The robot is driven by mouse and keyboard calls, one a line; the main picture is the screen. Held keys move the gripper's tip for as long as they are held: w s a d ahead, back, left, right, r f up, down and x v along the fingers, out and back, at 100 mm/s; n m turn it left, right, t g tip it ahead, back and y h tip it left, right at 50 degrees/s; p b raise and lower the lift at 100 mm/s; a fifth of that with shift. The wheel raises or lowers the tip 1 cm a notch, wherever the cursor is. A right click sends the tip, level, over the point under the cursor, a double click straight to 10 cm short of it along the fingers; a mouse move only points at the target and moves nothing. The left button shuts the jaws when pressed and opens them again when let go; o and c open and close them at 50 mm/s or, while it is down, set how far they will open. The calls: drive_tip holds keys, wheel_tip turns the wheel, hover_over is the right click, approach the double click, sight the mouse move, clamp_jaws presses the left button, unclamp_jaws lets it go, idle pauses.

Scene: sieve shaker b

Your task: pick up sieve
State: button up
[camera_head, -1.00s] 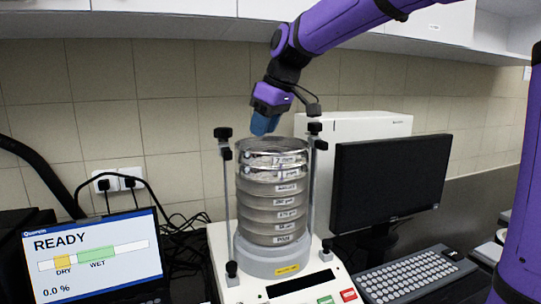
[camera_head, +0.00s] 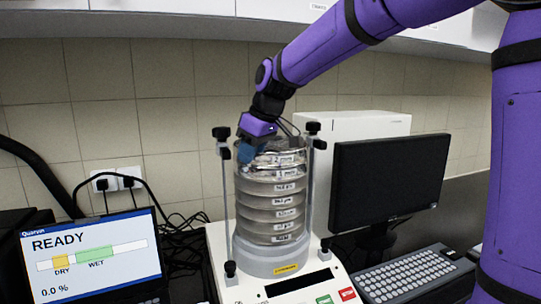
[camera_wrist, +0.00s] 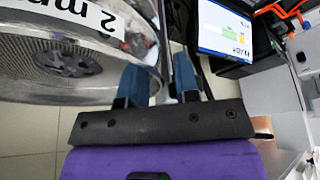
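A stack of round metal sieves (camera_head: 272,205) stands upright on the shaker (camera_head: 275,262) between two clamp posts. The top sieve (camera_head: 280,159) has a shiny rim and a white label; in the wrist view its label reads "2 m…" and its curved wall (camera_wrist: 115,45) fills the upper left. My gripper (camera_head: 247,152) is tilted down at the left side of the stack's top. In the wrist view its blue fingers (camera_wrist: 158,72) are apart, with the sieve's edge close to or between them. I cannot tell whether they touch it. The fingertips are partly hidden in the head view.
Clamp posts (camera_head: 224,190) and (camera_head: 309,185) with black knobs flank the stack closely. A laptop reading READY (camera_head: 95,255) stands at left. A monitor (camera_head: 388,183), keyboard (camera_head: 415,275) and white box (camera_head: 355,124) are at right.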

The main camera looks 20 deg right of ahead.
clamp_jaws()
drive_tip(key=shift+r, duration=0.1)
